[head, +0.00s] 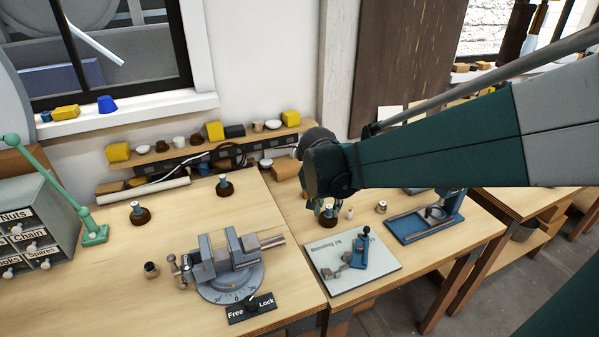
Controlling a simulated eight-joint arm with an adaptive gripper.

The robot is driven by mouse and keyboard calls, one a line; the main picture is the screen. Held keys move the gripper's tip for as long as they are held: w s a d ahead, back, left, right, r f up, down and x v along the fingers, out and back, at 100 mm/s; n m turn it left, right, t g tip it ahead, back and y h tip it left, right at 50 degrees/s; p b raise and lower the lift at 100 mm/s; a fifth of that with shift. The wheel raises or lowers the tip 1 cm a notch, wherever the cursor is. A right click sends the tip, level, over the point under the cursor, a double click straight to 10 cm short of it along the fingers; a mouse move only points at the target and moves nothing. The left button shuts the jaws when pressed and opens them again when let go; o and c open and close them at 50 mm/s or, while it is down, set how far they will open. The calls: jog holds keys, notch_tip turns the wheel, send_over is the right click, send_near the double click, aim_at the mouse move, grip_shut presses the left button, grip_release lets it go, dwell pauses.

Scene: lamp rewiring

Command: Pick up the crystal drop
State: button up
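My arm reaches in from the right, and my gripper (328,209) points down over the back of the right-hand workbench. It is small and partly hidden by my own dark wrist, so I cannot tell whether it is open or shut, or whether it holds anything. I cannot make out the crystal drop. A small pale upright piece (350,213) stands just right of my gripper, and a small metal-coloured round piece (381,207) stands further right. Neither is clearly a crystal drop.
A light board (385,276) with a blue-handled fixture lies in front of my gripper. A blue stand (440,213) is to the right. A grey vise (228,262) with a Free/Lock plate (251,307) stands left. A cluttered shelf (205,147) runs behind.

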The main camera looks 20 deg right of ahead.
aim_at(350, 213)
jog(key=w+d+f+m+g+h+p, duration=0.1)
jog(key=w+d+f+m+p, duration=0.4)
jog(key=d, duration=0.5)
jog(key=shift+w+m+g+h+p, duration=0.3)
jog(key=shift+w+m+g+p, duration=0.2)
jog(key=shift+w+g+p, duration=0.45)
jog(key=shift+w+d+f, duration=0.1)
jog(key=shift+f, duration=0.05)
jog(key=shift+x, duration=1.25)
jog(key=shift+x, duration=2.65)
jog(key=shift+w+d, duration=0.1)
jog(key=shift+w, duration=0.05)
jog(key=shift+c, duration=0.6)
jog(key=c, duration=0.7)
